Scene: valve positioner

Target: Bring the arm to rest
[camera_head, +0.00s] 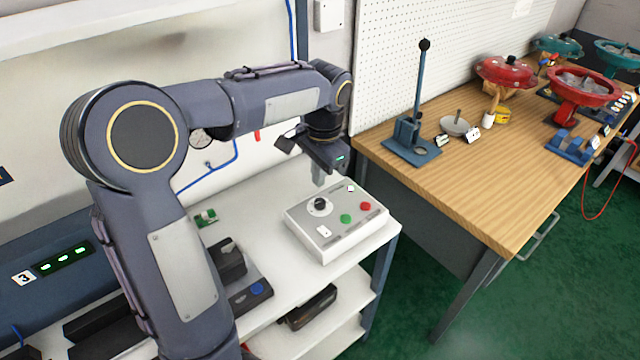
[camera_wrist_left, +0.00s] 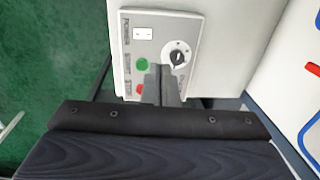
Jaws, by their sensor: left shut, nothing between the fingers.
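My left arm comes in from the left in the head view, bends at the elbow and reaches over the white shelf unit. My left gripper (camera_head: 318,180) points down, shut and empty, just above and behind the control box (camera_head: 325,245). The control box is light grey, with a black rotary knob (camera_head: 320,204), a green button (camera_head: 346,218), a red button (camera_head: 365,206) and a white switch. In the left wrist view the shut fingers (camera_wrist_left: 162,75) overlap the box near the green button (camera_wrist_left: 141,64) and knob (camera_wrist_left: 178,57). I cannot tell whether they touch it. My right gripper is not in view.
A wooden workbench (camera_head: 450,185) stands to the right, with a blue lever stand (camera_head: 412,140) and red valve parts (camera_head: 580,95). A small green circuit board (camera_head: 206,218) and dark devices lie on the white shelf top (camera_head: 280,275). A pegboard wall is behind. Green floor is open at right.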

